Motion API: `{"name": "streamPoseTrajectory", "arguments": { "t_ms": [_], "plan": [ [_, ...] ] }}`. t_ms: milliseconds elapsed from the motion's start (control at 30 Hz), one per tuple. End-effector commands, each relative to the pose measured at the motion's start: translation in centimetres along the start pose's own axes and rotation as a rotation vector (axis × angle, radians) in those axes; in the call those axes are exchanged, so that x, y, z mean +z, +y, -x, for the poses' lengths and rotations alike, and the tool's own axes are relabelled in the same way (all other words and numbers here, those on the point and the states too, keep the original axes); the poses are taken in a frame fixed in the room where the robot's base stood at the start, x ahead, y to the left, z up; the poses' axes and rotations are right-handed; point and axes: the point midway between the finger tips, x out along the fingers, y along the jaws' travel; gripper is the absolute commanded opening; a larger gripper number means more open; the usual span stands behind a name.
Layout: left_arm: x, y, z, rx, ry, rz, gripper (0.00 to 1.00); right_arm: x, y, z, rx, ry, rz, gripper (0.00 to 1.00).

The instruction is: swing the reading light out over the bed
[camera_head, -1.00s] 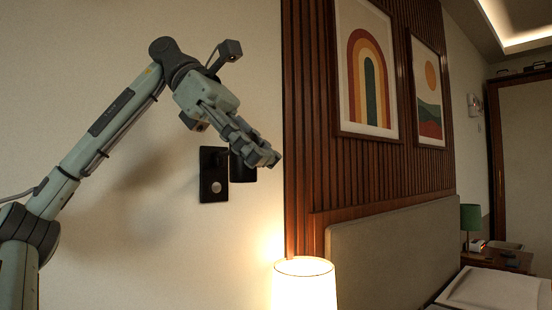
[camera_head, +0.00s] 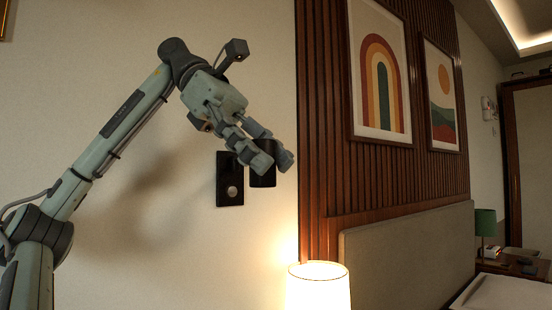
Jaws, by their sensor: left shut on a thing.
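The reading light is black, with a wall plate (camera_head: 230,180) bearing a round silver button and a dark cylindrical head (camera_head: 263,181) just to its right, close to the wall. My left gripper (camera_head: 274,163) reaches in from the upper left and is shut on the light's head, one finger on each side. The fingers hide part of the head, and the joint between head and plate is hard to see. The bed (camera_head: 505,294) shows only as a pale corner at the lower right, before its grey headboard (camera_head: 410,258). My right gripper is not in view.
A lit table lamp (camera_head: 318,287) stands below and right of the gripper. Dark slatted panelling (camera_head: 325,150) with two framed pictures begins just right of the light. A green lamp (camera_head: 485,223) stands beyond the headboard. The space before the panelling looks free.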

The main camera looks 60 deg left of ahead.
Motion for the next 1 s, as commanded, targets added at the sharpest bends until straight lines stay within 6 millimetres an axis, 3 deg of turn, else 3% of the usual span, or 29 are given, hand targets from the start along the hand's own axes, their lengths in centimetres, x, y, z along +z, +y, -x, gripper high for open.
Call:
{"name": "streamPoseTrajectory", "arguments": {
  "t_ms": [233, 567, 1000],
  "plan": [
    [-0.2, 0.0, 2.0, 0.0, 0.012, 0.01, 0.53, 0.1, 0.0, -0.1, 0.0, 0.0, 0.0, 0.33],
    [0.4, 0.0, 8.9, 0.002, 0.007, 0.005, 0.53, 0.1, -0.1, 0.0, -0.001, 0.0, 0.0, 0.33],
    [0.5, 0.1, 11.3, -0.005, 0.011, 0.003, 0.53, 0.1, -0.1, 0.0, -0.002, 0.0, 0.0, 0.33]
  ]
}}
